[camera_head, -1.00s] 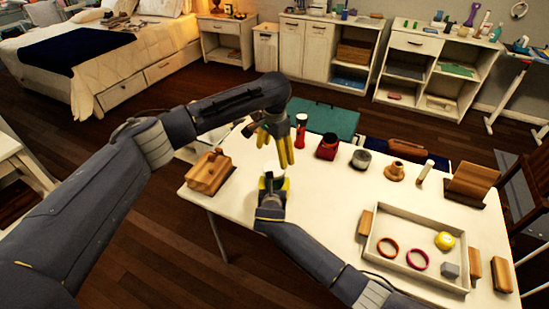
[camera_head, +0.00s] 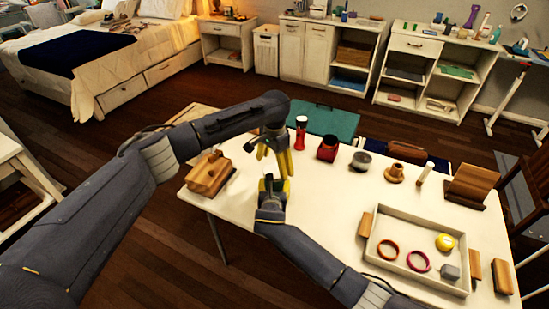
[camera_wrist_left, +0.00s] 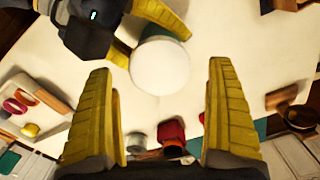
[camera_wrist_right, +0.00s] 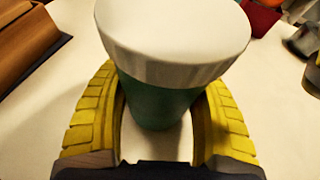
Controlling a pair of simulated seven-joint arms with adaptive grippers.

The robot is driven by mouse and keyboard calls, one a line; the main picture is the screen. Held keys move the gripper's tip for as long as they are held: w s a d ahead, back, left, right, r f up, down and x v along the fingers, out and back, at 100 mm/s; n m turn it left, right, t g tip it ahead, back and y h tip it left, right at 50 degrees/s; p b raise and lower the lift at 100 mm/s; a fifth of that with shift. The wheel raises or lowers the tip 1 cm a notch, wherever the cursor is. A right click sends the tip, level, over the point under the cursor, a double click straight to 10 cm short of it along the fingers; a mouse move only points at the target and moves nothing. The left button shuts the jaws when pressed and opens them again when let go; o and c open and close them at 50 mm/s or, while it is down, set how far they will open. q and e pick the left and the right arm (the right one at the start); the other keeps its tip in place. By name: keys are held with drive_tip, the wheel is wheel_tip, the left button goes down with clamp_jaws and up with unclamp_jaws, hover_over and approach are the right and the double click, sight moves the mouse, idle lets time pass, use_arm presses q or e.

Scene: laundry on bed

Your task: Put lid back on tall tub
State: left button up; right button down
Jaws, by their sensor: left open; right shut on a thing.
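The tall tub (camera_wrist_right: 155,105) is dark green and stands upright in the right wrist view. A round white lid (camera_wrist_right: 175,35) sits over its top and looks roughly level; whether it is fully seated I cannot tell. My right gripper (camera_wrist_right: 158,98) is shut around the tub's body, below the lid. My left gripper (camera_head: 272,160) is open and empty, above the right gripper in the head view. In the left wrist view the white lid (camera_wrist_left: 161,66) lies beyond the open fingers, apart from them. The tub is mostly hidden by my grippers in the head view.
A wooden box-like item (camera_head: 209,174) stands left of the grippers on the white table (camera_head: 310,215). A red-and-white cylinder (camera_head: 301,132), a red container (camera_head: 328,148) and a grey bowl (camera_head: 361,161) stand to the right. A tray (camera_head: 393,262) holds rings and small items.

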sight(275, 185)
use_arm(q)
drive_tip(key=shift+f, duration=1.4)
drive_tip(key=shift+c, duration=0.6)
drive_tip(key=c, duration=1.2)
drive_tip(key=shift+m, duration=1.7)
drive_tip(key=o, duration=1.3)
drive_tip(key=shift+c, duration=0.2)
drive_tip(key=shift+r, duration=0.1)
